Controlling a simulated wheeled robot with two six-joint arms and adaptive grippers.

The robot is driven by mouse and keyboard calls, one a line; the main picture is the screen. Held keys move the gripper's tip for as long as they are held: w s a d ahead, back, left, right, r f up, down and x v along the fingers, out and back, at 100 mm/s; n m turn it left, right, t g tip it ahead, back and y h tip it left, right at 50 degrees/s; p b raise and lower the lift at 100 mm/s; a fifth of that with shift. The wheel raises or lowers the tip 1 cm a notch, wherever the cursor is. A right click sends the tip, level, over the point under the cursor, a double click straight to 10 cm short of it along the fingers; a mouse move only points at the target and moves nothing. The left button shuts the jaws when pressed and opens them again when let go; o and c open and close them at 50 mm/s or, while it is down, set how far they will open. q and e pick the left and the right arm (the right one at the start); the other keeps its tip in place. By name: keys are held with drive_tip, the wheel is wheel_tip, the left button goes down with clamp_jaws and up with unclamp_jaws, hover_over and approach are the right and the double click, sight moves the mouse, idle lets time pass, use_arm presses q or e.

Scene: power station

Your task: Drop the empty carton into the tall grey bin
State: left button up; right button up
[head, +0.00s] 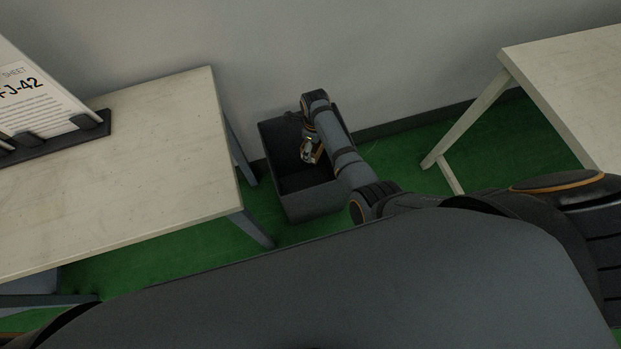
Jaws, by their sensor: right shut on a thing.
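The tall grey bin (318,203) stands on the green floor against the wall, between two tables, with its dark open top facing up. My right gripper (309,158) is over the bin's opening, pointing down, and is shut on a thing. The empty carton cannot be made out clearly; what the gripper holds is small in this view and mostly hidden by the gripper and the dark bin interior. My right arm crosses the bin's right side and hides part of its rim. My left gripper is not in view.
A pale table (150,150) stands left of the bin, with a sheet (35,95) in a dark holder (60,137) on it. Another pale table (580,85) stands at the right. Green floor (420,140) is clear between the bin and the right table.

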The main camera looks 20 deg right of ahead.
drive_tip(key=o, duration=0.7)
wheel_tip(320, 180, up, 8)
drive_tip(key=shift+f, duration=0.2)
idle(0.4)
